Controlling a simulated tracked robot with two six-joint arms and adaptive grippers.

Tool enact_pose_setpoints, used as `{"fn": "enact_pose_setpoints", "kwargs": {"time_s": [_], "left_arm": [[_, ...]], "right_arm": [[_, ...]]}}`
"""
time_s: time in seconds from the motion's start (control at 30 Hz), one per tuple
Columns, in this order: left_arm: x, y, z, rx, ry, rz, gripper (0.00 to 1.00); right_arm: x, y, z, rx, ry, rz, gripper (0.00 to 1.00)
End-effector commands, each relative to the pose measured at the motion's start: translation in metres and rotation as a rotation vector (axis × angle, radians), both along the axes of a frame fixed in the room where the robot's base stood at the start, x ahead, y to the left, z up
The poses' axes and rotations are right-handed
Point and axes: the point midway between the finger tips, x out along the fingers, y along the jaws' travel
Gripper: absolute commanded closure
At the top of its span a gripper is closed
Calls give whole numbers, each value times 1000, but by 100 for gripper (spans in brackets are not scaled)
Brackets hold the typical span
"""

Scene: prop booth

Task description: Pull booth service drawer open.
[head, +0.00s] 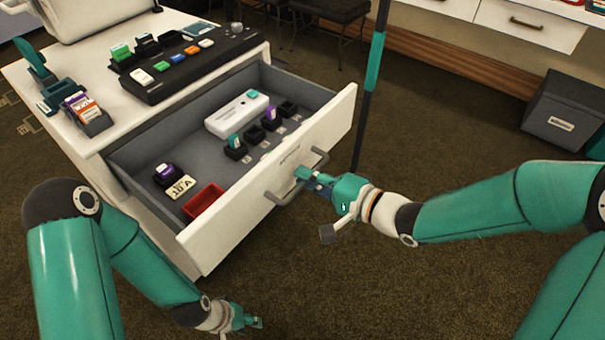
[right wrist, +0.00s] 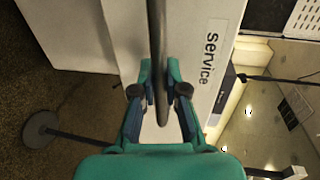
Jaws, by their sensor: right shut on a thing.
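The service drawer (head: 240,190) stands pulled out of the white booth counter, its grey inside in plain view. Its white front carries a dark bar handle (head: 272,199) and a label that reads "service" in the right wrist view (right wrist: 212,60). My right gripper (head: 303,175) is at the front of the drawer, shut on the handle; in the right wrist view the bar (right wrist: 157,60) runs between its two fingers. My left gripper (head: 250,322) hangs low near the floor in front of the drawer, apart from it; its finger opening is too small to tell.
The drawer holds a white box (head: 236,113), a red tray (head: 204,202), a label plate (head: 180,187) and several small dark holders. A button panel (head: 185,62) sits on the counter. A dark pole (head: 368,90) stands behind my right gripper.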

Motion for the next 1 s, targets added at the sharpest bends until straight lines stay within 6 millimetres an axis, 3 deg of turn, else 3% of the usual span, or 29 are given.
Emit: {"fn": "enact_pose_setpoints", "kwargs": {"time_s": [0.13,0.17,0.3,0.67,1.0], "left_arm": [[0,0,-1,0,0,0,60],[0,0,-1,0,0,0,60],[0,0,0,0,0,0,60],[0,0,0,0,0,0,60],[0,0,0,0,0,0,60]], "right_arm": [[3,-4,-2,-3,6,-14,100],[3,-4,-2,-2,6,-14,83],[2,-2,-2,-2,4,-10,62],[-1,-2,0,-1,2,-2,62],[-31,-41,11,0,-1,-8,62]]}}
